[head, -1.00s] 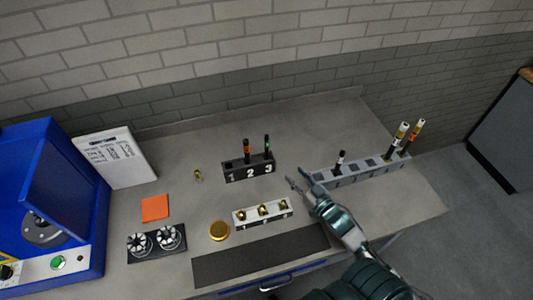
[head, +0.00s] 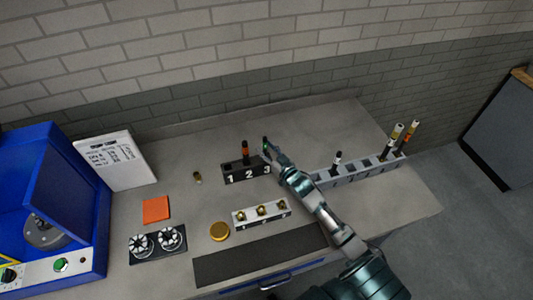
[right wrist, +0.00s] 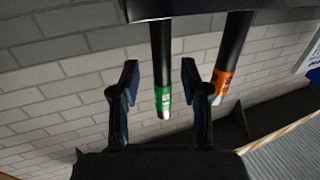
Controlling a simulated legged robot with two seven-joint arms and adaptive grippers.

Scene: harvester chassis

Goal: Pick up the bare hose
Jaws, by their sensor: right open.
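A black hose with a green band (head: 265,141) stands upright in slot 3 of the dark numbered rack (head: 231,177). A black hose with an orange band (head: 245,152) stands in slot 2; slot 1 looks empty. My right gripper (head: 271,149) is at the green-banded hose and partly covers it. In the right wrist view my right gripper (right wrist: 160,75) is open, with the green-banded hose (right wrist: 162,85) between its fingers and a gap on each side. The orange-banded hose (right wrist: 230,70) is just outside the right finger. My left gripper is out of view.
A long grey rack (head: 352,173) at the right holds several upright hoses. A white block with brass fittings (head: 261,212), a gold disc (head: 220,231) and a dark mat (head: 260,258) lie in front. A blue machine (head: 60,190) stands left. The back right tabletop is clear.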

